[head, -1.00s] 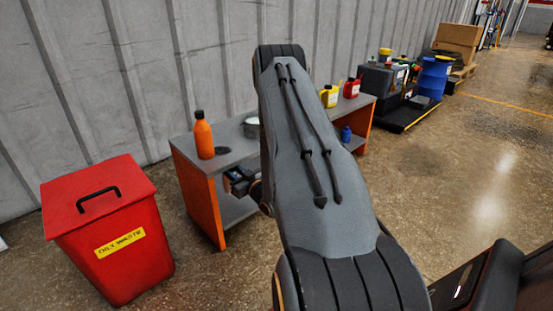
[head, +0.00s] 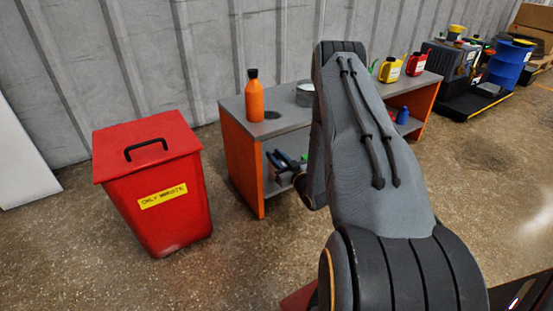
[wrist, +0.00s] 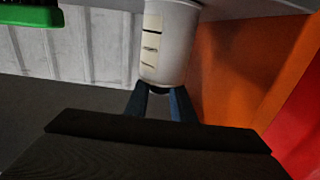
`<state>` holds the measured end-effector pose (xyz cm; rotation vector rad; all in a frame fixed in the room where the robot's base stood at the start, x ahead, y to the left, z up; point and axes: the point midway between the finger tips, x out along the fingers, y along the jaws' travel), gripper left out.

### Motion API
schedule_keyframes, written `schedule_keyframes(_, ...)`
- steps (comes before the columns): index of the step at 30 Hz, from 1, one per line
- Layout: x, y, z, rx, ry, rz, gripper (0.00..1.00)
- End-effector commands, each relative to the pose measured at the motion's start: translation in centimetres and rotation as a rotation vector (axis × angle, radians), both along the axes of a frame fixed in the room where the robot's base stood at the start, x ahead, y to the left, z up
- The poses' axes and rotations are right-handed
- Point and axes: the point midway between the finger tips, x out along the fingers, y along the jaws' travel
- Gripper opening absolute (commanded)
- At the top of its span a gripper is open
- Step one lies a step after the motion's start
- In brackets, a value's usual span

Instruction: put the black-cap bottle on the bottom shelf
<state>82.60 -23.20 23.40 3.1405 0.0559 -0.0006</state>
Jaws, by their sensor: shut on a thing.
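A pale grey-white bottle (wrist: 168,45) with a label and a black cap fills the upper middle of the wrist view, which looks upside down. My gripper (wrist: 158,98) is shut on its cap with two blue fingers. In the head view my gripper (head: 284,160) reaches into the space under the workbench top, over the bottom shelf (head: 283,181). My arm partly hides this space. The bottle's base is cut off at the wrist view's edge, so I cannot tell if it touches the shelf.
An orange bottle (head: 254,97), also black-capped, stands on the bench top (head: 284,125). The orange end panel (head: 243,164) is close beside the held bottle. A red waste bin (head: 165,215) stands left. A green object (wrist: 25,13) shows in the wrist view's corner.

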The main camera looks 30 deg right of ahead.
Motion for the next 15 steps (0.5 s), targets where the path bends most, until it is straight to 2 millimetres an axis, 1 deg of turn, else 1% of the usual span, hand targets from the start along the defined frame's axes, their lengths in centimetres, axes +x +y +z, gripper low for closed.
schedule_keyframes(4, 0.01, -0.11, 0.27, -0.001, -0.002, -0.001, 0.00)
schedule_keyframes(8, 0.00, -0.13, -0.01, -0.001, -0.002, -0.001, 0.00)
schedule_keyframes(9, -0.02, -0.12, -0.12, 0.000, -0.001, -0.001, 0.24)
schedule_keyframes(11, -0.03, -0.13, -0.07, 0.000, -0.001, -0.002, 0.34)
schedule_keyframes(12, -0.03, -0.13, -0.07, 0.000, -0.001, -0.002, 0.41)
schedule_keyframes(15, -0.03, -0.14, -0.07, 0.000, -0.001, -0.002, 0.41)
